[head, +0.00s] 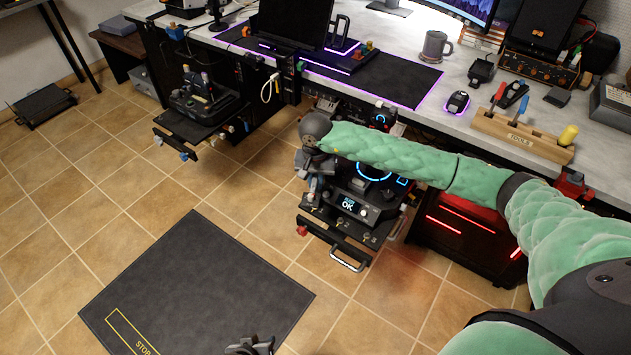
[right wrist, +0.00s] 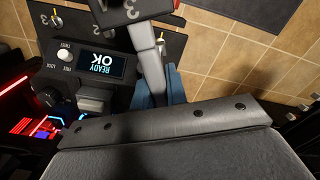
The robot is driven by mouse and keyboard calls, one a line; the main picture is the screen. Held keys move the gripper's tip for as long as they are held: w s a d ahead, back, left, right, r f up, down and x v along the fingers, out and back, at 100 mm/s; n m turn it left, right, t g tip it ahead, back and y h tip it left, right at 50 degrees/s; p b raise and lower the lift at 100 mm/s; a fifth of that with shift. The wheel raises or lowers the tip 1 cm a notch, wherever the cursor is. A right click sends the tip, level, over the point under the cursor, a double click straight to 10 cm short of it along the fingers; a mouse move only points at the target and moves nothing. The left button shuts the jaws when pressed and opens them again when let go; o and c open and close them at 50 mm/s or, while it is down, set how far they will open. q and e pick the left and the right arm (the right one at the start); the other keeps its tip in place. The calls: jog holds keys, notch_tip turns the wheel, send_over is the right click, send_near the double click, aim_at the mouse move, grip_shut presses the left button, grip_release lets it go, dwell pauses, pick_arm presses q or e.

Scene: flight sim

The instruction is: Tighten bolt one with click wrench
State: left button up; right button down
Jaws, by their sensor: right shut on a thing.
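My right arm reaches across to the black console (head: 335,243) under the desk. My right gripper (head: 316,187) is shut on a grey bar, apparently the click wrench, which shows between its bluish fingers in the right wrist view (right wrist: 150,65). The wrench's far end is over the numbered bolt plate, near a dark block at the top edge. One bolt (right wrist: 57,20) with a brassy base stands beside a number 3; which bolt the wrench meets is unclear. The console display (head: 354,206) shows OK; the wrist view reads READY OK. My left gripper (head: 250,346) is at the bottom edge, partly cut off.
A wooden tool rack (head: 522,136) stands on the desk at the right. A red-lit black box (head: 462,235) is right of the console. A dark mat (head: 195,285) lies on the tiled floor.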

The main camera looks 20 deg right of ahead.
jog(key=shift+f+b, duration=0.8)
jog(key=shift+f, duration=0.05)
dwell(1.0)
dwell(0.3)
